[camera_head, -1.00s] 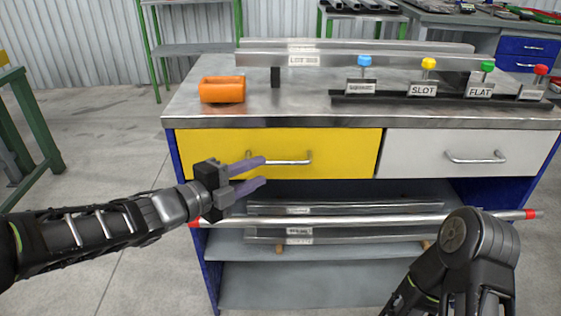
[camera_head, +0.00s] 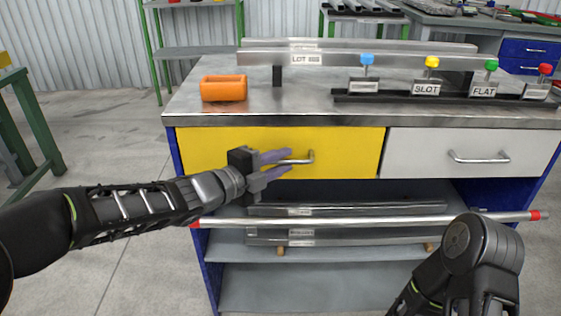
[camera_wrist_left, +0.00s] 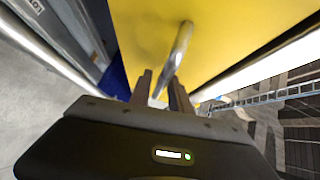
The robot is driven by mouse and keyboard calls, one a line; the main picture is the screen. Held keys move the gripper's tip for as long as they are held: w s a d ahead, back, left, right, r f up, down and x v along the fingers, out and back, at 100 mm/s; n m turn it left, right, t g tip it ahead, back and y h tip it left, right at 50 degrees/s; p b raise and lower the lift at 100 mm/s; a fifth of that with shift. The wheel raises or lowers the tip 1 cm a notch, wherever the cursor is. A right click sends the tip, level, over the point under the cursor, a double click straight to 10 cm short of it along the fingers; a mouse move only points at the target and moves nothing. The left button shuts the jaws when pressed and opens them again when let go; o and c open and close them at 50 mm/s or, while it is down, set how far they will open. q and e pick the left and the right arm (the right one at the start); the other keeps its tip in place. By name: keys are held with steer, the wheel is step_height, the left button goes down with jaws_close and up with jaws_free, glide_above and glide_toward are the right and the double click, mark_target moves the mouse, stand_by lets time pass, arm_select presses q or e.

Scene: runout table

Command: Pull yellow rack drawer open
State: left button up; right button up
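The yellow drawer (camera_head: 345,150) fills the left half of the table's front and sits flush. Its silver bar handle (camera_head: 308,158) is partly hidden behind the fingers of my left gripper (camera_head: 285,162). The left gripper has its two purple-grey fingers apart. In the left wrist view the handle (camera_wrist_left: 180,52) stands ahead of the fingertips (camera_wrist_left: 161,82), close to the gap between them. I cannot tell whether they touch it. My right gripper is not seen; only my right arm shows at the lower right.
The grey drawer (camera_head: 450,152) is beside the yellow one. A long rod with red ends (camera_head: 350,221) crosses below the drawers, above a shelf (camera_head: 340,250) with metal bars.

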arm_select(q)
jaws_close()
stand_by(1.1)
